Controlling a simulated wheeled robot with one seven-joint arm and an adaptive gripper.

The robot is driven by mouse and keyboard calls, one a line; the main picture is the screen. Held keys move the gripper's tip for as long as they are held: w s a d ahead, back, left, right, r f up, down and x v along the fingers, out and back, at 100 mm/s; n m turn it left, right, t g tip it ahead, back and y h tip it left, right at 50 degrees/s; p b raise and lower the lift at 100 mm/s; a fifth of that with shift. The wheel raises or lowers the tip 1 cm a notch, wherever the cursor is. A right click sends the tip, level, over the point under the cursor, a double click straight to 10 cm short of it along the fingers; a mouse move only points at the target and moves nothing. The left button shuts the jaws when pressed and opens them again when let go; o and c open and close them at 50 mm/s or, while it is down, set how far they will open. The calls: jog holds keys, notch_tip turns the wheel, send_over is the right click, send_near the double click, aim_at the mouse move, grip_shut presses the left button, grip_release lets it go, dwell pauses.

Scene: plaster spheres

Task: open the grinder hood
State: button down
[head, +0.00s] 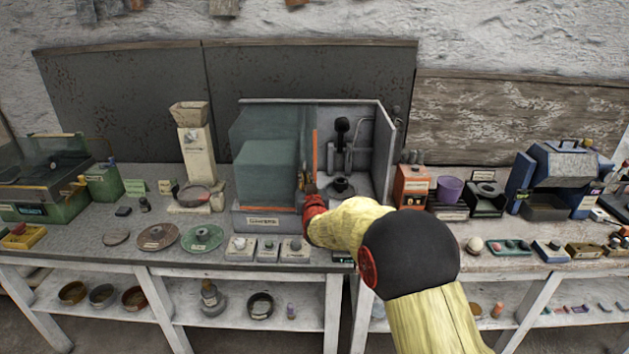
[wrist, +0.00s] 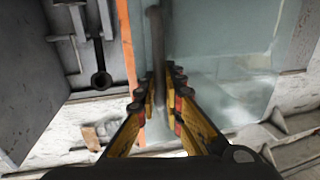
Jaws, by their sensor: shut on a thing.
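The grinder hood (head: 270,135) is a grey cabinet at the middle of the bench with a greenish see-through front panel edged by an orange strip. The panel covers its left part; the right part is uncovered and shows a dark grinder (head: 341,185) inside. The glass panel (wrist: 225,50) fills the right of the wrist view, with the orange strip (wrist: 128,55) on its left edge. A dark upright bar handle (wrist: 156,35) stands by that edge. My gripper (wrist: 161,88) is shut on the handle, its fingers on either side. In the head view my gripper (head: 309,190) is partly hidden by my wrist.
A beige hopper machine (head: 196,150) and flat discs (head: 202,237) stand left of the cabinet. Small blocks (head: 267,249) line the front edge.

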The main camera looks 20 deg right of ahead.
dwell(0.3)
jog(key=c, duration=2)
grip_release()
jog(key=shift+o, duration=0.2)
jog(key=shift+s, duration=0.1)
jog(key=s+a, duration=0.1)
jog(key=s, duration=1)
jog(key=shift+s, duration=0.35)
jog(key=shift+f, duration=0.1)
